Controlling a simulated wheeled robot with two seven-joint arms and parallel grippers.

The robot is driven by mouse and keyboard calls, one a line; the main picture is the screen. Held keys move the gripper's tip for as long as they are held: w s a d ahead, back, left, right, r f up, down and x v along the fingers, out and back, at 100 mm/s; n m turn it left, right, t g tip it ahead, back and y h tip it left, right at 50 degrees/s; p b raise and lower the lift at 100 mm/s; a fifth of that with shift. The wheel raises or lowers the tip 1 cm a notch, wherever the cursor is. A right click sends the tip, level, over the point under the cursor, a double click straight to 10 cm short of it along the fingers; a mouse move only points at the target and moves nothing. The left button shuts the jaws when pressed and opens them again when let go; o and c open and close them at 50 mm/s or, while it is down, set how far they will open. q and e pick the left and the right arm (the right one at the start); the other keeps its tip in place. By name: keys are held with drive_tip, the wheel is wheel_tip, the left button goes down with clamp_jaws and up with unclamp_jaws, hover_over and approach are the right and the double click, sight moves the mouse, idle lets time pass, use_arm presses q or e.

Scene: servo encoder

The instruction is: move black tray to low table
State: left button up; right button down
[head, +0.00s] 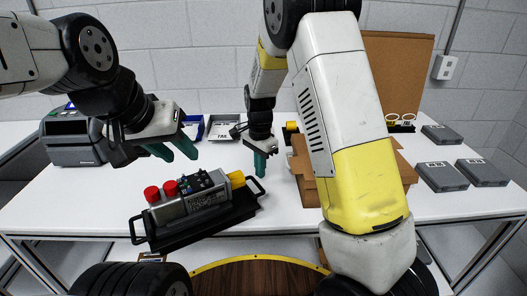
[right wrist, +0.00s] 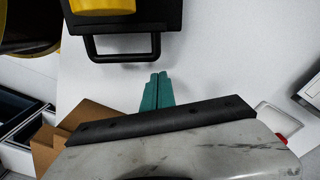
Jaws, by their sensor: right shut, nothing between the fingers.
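The black tray (head: 232,219) lies on the white table (head: 80,205), with a loop handle at each end. A grey device (head: 190,203) with red knobs and a yellow end sits on it. My right gripper (head: 260,165) is shut and empty, pointing down just beyond the tray's right handle. In the right wrist view the shut fingers (right wrist: 157,90) are close to the black handle (right wrist: 122,58), apart from it in the picture. My left gripper (head: 172,150) is open above and behind the tray's left part. A round, yellow-rimmed wooden top (head: 258,276), apparently the low table, is partly hidden at the bottom.
A cardboard box (head: 306,184) stands right of my right gripper, partly behind my arm. Grey boxes (head: 441,176) lie at the right. A grey machine (head: 75,142) and a metal tray (head: 222,128) are at the back. The white table's front left is clear.

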sight(249, 178)
drive_tip(key=shift+s+a, duration=0.55)
drive_tip(key=shift+a, duration=0.05)
drive_tip(key=shift+s+a, duration=0.95)
drive_tip(key=shift+a, duration=0.2)
drive_tip(key=shift+w+d, duration=0.1)
